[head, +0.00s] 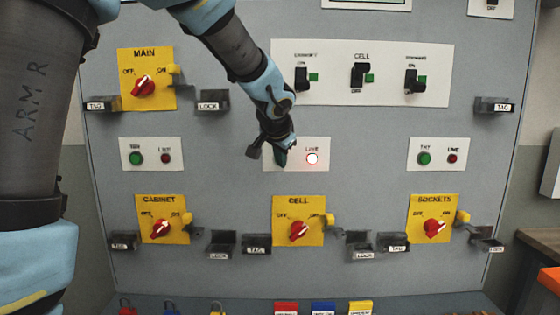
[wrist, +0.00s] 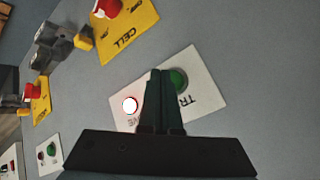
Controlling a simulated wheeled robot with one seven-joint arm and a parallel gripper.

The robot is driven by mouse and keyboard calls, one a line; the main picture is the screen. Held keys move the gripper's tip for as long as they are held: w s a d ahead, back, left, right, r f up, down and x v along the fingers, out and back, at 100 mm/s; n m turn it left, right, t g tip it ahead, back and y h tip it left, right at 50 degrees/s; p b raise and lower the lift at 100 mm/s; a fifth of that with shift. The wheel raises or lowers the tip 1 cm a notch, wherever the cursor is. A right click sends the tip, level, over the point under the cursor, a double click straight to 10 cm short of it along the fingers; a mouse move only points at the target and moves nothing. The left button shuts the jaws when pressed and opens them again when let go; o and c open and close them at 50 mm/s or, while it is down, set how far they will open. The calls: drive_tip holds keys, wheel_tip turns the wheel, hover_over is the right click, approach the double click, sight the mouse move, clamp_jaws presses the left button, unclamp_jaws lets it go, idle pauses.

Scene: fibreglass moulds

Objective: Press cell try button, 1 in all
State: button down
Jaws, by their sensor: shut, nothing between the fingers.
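The cell's white plate (head: 323,147) sits in the middle of the panel. Its live lamp (head: 312,158) glows bright white with a red rim, while the other two live lamps look dark red. My gripper (head: 281,157) is shut and empty in front of the plate's left part, hiding the cell try button in the head view. In the wrist view, the green try button (wrist: 178,79) shows just right of my shut fingertips (wrist: 162,73), partly covered by them. I cannot tell whether the fingers touch it. The lit lamp (wrist: 130,105) is to their left.
Below is the yellow cell switch plate (head: 313,237) with a red knob; above is a white plate of black switches (head: 432,60). Small dark holders (head: 212,101) stick out from the panel. Similar button plates stand left (head: 150,145) and right (head: 438,145).

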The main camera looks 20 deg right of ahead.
drive_tip(key=shift+w, duration=0.1)
drive_tip(key=shift+w+d, duration=0.15)
drive_tip(key=shift+w, duration=0.1)
drive_tip(key=shift+w+d, duration=0.2)
drive_tip(key=shift+w, duration=0.2)
idle(0.7)
drive_tip(key=shift+s, duration=0.15)
drive_tip(key=shift+s+a+b, duration=0.35)
drive_tip(key=shift+s+b, duration=0.1)
drive_tip(key=shift+s, duration=0.2)
drive_tip(key=shift+s, duration=0.1)
drive_tip(key=s, duration=0.1)
drive_tip(key=s+a+b, duration=0.1)
drive_tip(key=s, duration=0.1)
drive_tip(key=s+a+b, duration=0.1)
drive_tip(key=shift+s, duration=0.15)
